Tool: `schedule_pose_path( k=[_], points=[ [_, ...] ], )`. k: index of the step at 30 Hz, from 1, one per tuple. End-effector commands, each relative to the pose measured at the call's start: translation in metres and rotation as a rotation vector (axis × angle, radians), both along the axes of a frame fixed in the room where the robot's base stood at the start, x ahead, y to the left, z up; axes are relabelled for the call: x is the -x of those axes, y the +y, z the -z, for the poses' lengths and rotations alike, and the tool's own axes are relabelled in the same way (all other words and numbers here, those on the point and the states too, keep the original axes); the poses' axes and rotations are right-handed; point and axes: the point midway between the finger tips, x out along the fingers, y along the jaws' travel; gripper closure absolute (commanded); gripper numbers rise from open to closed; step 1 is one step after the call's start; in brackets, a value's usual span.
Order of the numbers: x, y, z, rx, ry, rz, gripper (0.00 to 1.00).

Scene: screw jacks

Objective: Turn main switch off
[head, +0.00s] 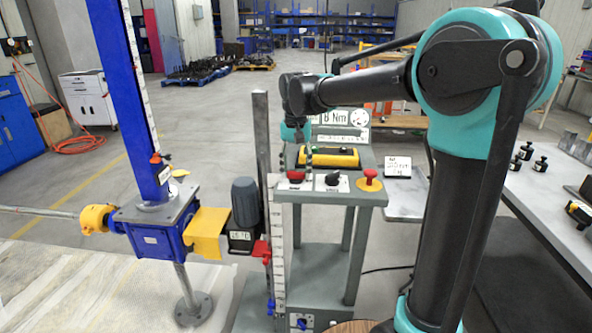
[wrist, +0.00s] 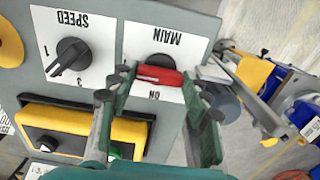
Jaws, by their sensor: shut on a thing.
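The main switch (wrist: 160,76) is a red knob on a white plate marked MAIN and ON, upside down in the wrist view. Its handle lies roughly crosswise in that view. My gripper (wrist: 163,78) has one green finger on each side of the handle and is shut on it. In the head view the red main switch (head: 296,175) sits at the left of the grey control panel's front, with my gripper (head: 306,160) coming down on it from above. Part of the knob is hidden by my fingers.
Right of the main switch in the head view are a black speed knob (head: 332,179) and a red stop button on yellow (head: 370,173). A yellow box (head: 335,158) lies behind them. A blue screw jack (head: 150,225) with a grey motor (head: 245,205) stands at left.

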Motion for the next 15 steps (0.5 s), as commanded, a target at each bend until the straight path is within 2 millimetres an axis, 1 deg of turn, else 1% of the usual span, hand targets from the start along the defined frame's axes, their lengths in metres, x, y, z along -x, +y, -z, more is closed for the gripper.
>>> schedule_pose_path(
  k=[6,7,12,15],
  points=[
    [-0.0003,0.0000,-0.0002,0.000,0.000,0.001,0.81],
    [-0.0003,0.0000,-0.0002,0.000,0.000,0.001,0.51],
    [-0.0002,0.0000,-0.0001,0.000,0.000,0.000,0.31],
    [-0.0001,0.0001,-0.0001,0.000,0.000,0.000,0.31]
  ],
)
